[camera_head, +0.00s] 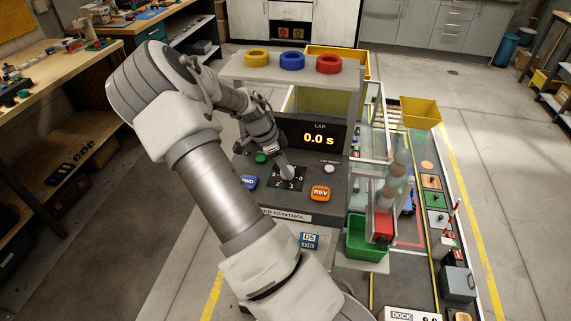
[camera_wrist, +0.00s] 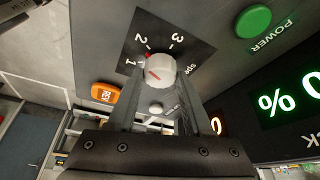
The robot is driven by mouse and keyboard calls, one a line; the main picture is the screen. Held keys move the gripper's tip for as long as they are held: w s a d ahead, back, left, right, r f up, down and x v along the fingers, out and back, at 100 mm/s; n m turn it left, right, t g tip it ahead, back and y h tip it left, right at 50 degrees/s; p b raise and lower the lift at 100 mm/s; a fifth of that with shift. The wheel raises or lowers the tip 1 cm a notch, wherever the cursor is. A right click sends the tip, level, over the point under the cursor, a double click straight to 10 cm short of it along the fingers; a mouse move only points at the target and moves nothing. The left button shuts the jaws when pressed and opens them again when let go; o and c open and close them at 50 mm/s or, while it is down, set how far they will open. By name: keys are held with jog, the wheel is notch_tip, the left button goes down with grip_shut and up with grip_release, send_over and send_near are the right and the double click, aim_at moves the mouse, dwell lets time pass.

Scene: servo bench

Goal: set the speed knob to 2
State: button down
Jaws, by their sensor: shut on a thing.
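The speed knob (camera_wrist: 158,68) is a pale round knob with a red line on its face, on a black dial plate (camera_wrist: 188,50) marked 1, 2 and 3. A red mark shows at its edge beside the 2; I cannot tell exactly where the pointer stands. My gripper (camera_wrist: 158,88) is shut on the knob, one finger on each side. In the head view my gripper (camera_head: 285,170) reaches down to the dial plate (camera_head: 299,181) on the control panel, and hides most of the knob.
Close by are a green POWER button (camera_head: 261,158), a blue FWD button (camera_head: 248,182), an orange REV button (camera_head: 320,193) and a white button (camera_head: 329,168). A screen (camera_head: 318,137) behind reads LAP 0.0 s. A shelf with coloured rings (camera_head: 291,61) stands above.

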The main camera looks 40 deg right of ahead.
jog(key=shift+m, duration=0.5)
jog(key=shift+f+g, duration=0.1)
jog(key=shift+g, duration=0.2)
jog(key=shift+c, duration=1.5)
grip_release()
jog(key=shift+w+a+r, duration=0.2)
jog(key=shift+w+r, duration=0.05)
jog(key=shift+r, duration=0.3)
jog(key=w+a, duration=0.2)
jog(key=a, duration=0.1)
jog(key=w+a, duration=0.2)
jog(key=a, duration=0.1)
jog(key=w+a+b, duration=0.1)
jog(key=w+a, duration=0.1)
jog(key=a, duration=0.2)
jog(key=shift+w, duration=0.35)
